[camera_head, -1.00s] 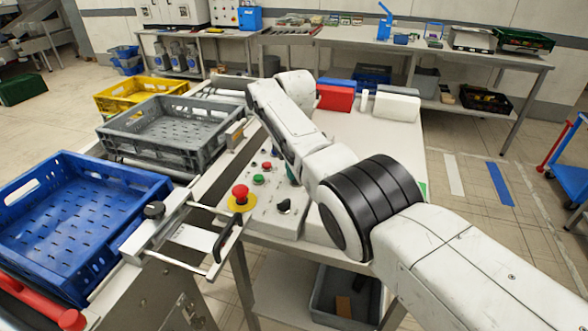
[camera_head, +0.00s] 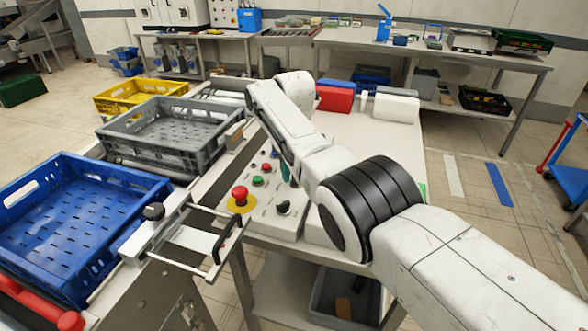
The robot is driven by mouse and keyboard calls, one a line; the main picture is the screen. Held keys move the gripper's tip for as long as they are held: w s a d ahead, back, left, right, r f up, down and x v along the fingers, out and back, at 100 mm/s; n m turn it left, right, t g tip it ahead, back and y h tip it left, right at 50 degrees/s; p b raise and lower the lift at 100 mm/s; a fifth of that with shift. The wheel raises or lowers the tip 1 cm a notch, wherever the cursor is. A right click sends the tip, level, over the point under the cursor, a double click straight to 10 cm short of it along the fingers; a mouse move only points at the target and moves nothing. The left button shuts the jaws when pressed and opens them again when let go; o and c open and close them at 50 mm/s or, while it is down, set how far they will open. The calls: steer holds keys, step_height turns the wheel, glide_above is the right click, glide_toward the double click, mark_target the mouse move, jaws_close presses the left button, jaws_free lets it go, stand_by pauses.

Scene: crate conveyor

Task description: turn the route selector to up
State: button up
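The sloped control panel (camera_head: 268,213) stands on the table beside the conveyor. A black knob (camera_head: 283,207) on its lower right looks like the route selector; its pointing direction and any labels are too small to read. The panel also has a red mushroom button on a yellow base (camera_head: 240,195), a green button (camera_head: 257,181) and a smaller red button (camera_head: 266,168). My arm reaches over the panel's right and upper side. My gripper cannot be made out; it seems hidden behind my arm. A small teal patch shows beside the arm, and I cannot tell what it is.
Blue (camera_head: 170,190), grey (camera_head: 238,126) and yellow (camera_head: 186,87) crates line the conveyor at left. A bracket with a black handle (camera_head: 229,238) juts out near the panel. The tabletop's right part is clear.

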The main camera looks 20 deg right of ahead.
step_height(320, 180, up, 11)
steer(key=shift+b, duration=0.3)
stand_by(0.5)
